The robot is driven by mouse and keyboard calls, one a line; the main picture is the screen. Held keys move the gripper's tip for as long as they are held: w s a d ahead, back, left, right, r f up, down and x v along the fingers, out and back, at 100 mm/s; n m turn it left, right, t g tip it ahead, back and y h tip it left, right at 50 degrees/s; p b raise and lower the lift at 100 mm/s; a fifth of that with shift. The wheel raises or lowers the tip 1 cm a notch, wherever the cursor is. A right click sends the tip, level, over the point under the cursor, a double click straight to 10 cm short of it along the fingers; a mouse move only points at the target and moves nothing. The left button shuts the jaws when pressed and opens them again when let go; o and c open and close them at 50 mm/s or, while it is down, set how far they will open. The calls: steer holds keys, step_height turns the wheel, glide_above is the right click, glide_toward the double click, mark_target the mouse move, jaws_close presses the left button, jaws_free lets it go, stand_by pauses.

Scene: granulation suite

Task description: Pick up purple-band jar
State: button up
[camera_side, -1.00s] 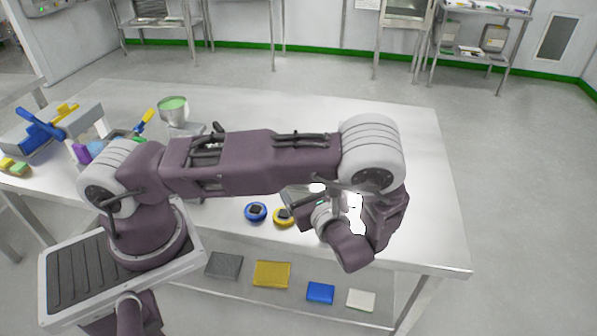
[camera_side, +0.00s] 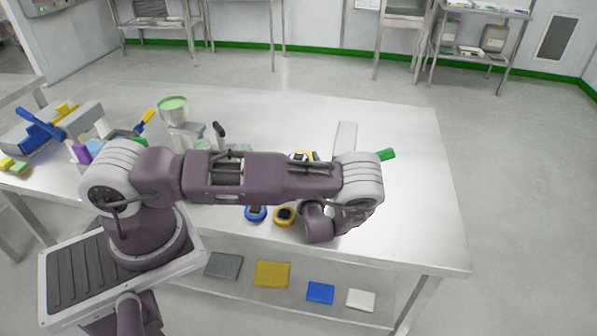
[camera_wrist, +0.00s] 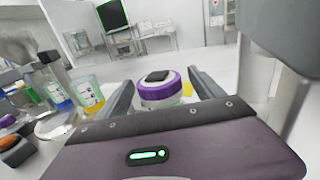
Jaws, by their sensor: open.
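The purple-band jar (camera_wrist: 160,92) shows in the wrist view, with a white lid top, a dark square on it and a purple band. It lies between the two fingers of my gripper (camera_wrist: 163,80), which are apart on its left and right. A gap shows on each side, so the fingers do not visibly press on it. The lower part of the jar is hidden behind my gripper's body. In the side view my arm hides both the purple-band jar and my fingers.
A yellow-band jar (camera_wrist: 88,95) and a blue-band container (camera_wrist: 55,90) stand to the left in the wrist view. In the side view, blue (camera_side: 255,213) and yellow (camera_side: 284,216) round items sit near the table's (camera_side: 420,190) front edge. A green-ended object (camera_side: 385,154) shows beyond my wrist.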

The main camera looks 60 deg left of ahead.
steer(key=c, duration=1.6)
steer(key=shift+r, duration=0.1)
